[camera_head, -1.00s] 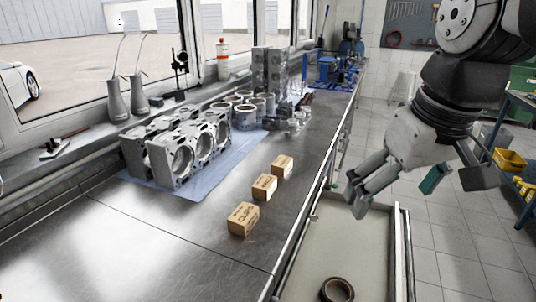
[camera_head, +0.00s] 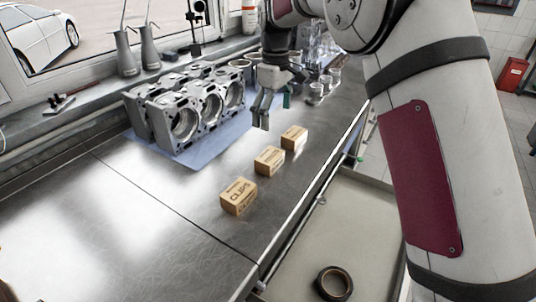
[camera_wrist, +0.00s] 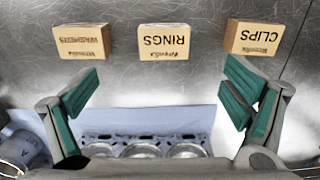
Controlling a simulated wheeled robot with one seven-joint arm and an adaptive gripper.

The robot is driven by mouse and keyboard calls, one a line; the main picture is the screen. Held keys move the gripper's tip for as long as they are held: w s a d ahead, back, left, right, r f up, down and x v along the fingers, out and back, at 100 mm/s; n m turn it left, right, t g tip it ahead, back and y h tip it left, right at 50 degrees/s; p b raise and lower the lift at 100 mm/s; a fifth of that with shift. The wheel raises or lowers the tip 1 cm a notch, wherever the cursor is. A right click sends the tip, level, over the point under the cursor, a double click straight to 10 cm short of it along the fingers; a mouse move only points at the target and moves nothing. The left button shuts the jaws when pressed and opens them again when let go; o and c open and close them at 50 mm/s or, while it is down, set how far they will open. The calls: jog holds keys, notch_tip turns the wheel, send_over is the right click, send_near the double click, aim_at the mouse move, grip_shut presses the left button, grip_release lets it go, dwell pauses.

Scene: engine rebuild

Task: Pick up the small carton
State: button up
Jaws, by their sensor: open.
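Three small tan cartons stand in a row on the metal bench. The nearest, marked CLIPS (camera_head: 238,197), shows at the right of the wrist view (camera_wrist: 254,38). The middle carton (camera_head: 269,160) reads RINGS in the wrist view (camera_wrist: 166,41). The far carton (camera_head: 294,138) shows at the left of the wrist view (camera_wrist: 83,41), its lettering hard to read. My gripper (camera_head: 275,108) is above the bench just beyond the far carton in the head view. It is open and empty; its green-padded fingers (camera_wrist: 160,92) are spread apart, with no carton between them.
Grey engine blocks (camera_head: 187,112) stand on a blue mat (camera_head: 200,153) beyond the cartons. Metal cylinders and cups (camera_head: 317,92) stand to the right of the gripper. A dark ring (camera_head: 334,283) lies in a tray below the bench edge.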

aim_at(270, 155)
jog(key=f, duration=0.6)
jog(key=f+p, duration=0.1)
jog(key=f, duration=0.2)
jog(key=shift+w+a+f, duration=0.25)
jog(key=shift+w+a, duration=0.05)
jog(key=shift+a, duration=0.1)
jog(key=f, duration=0.2)
jog(key=f+p, duration=0.1)
jog(key=f, duration=0.1)
jog(key=shift+s+a, duration=0.2)
jog(key=shift+s, duration=0.15)
jog(key=shift+w+f, duration=0.1)
jog(key=shift+f, duration=0.45)
jog(key=c, duration=1.3)
